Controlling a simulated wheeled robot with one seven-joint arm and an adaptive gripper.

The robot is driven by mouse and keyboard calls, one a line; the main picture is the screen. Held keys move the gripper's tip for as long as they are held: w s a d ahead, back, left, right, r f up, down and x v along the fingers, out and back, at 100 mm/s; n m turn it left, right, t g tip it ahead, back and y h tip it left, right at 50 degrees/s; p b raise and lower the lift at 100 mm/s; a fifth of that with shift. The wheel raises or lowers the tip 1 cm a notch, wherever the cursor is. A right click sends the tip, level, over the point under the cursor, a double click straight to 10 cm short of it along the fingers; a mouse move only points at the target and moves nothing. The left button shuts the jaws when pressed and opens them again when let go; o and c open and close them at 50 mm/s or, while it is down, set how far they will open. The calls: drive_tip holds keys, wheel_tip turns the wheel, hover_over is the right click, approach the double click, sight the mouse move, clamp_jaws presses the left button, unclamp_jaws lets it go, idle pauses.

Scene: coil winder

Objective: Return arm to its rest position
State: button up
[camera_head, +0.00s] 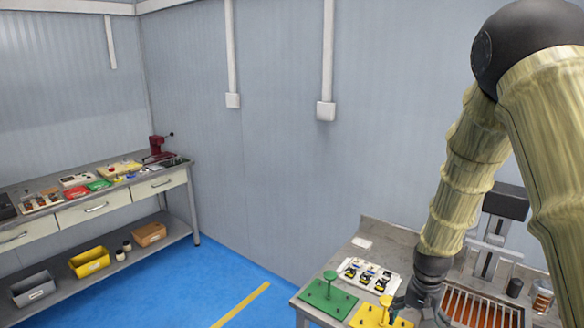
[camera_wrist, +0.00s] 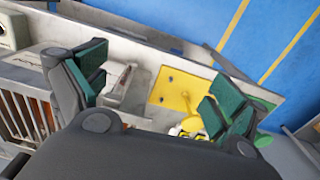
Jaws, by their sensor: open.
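My gripper (camera_wrist: 150,92) is open in the wrist view, its two green-padded fingers spread with nothing between them. Beyond the fingers lies a bench top (camera_wrist: 130,108) with a yellow plate (camera_wrist: 174,90) on it. In the head view my arm comes down from the upper right, wrapped in a pale yellow sleeve. There my gripper (camera_head: 422,300) hangs over the near bench, beside the yellow plate (camera_head: 366,317), and partly hides it. Whether it touches anything there I cannot tell.
The near bench (camera_head: 306,288) also holds a green plate (camera_head: 322,297), a white tray of small parts (camera_head: 368,276) and an orange-slatted rack (camera_head: 478,309). A long workbench (camera_head: 165,199) with bins stands at the left. Blue floor (camera_head: 190,285) lies open between them.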

drive_tip(key=s+a+f+n+b, duration=0.1)
drive_tip(key=s+f+b, duration=0.1)
drive_tip(key=s+f, duration=0.45)
drive_tip(key=s+a+f+n+b, duration=0.1)
drive_tip(key=s+f, duration=0.2)
drive_tip(key=f, duration=0.7)
drive_tip(key=s+a+f+n+b, duration=0.2)
drive_tip(key=s+a+f+b, duration=0.1)
drive_tip(key=s+f, duration=0.6)
drive_tip(key=s+a+f+n+b, duration=0.2)
drive_tip(key=s+f, duration=0.7)
drive_tip(key=s, duration=0.8)
drive_tip(key=shift+a+f+n+b, duration=0.3)
drive_tip(key=shift+a+f+b, duration=0.15)
drive_tip(key=shift+a, duration=0.8)
